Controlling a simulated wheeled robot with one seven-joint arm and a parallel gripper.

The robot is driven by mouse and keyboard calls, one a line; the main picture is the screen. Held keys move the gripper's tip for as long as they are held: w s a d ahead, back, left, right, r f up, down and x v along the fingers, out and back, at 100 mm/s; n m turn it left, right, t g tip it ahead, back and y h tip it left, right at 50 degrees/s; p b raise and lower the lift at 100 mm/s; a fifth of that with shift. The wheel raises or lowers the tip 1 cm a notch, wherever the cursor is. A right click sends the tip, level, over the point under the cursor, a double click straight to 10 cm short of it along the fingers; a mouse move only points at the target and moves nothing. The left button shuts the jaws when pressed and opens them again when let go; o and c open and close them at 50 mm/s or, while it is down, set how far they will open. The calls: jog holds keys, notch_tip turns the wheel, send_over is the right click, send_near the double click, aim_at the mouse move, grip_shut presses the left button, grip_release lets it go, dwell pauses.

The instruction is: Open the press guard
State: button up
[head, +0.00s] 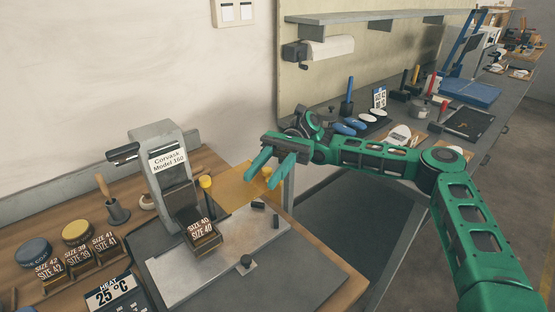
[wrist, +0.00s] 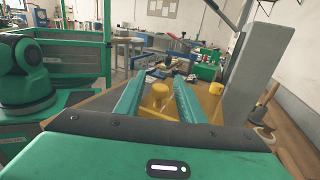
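The Corvask press (head: 158,165) stands on the wooden bench, a grey column with a name label and a dark SIZE 40 block (head: 202,235) at its front. An amber see-through panel (head: 237,188), seemingly the guard, stands at its right side. One yellow knob (head: 205,182) is near the column, and another yellow knob (head: 267,171) is at the panel's right end. My green gripper (head: 262,178) is open there. In the wrist view its fingers (wrist: 158,90) stand either side of a yellow knob (wrist: 159,97), with visible gaps. The other knob (wrist: 217,88) is right of them.
SIZE 42, 39 and 41 holders (head: 75,258) and a wooden-handled tool (head: 113,203) sit left of the press. A heat display (head: 112,290) is in front. A grey plate (head: 215,265) lies below the panel. A second bench (head: 365,155) with tools runs along the back right.

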jog(key=v, duration=0.8)
jog(key=shift+w, duration=0.15)
jog(key=shift+d, duration=0.1)
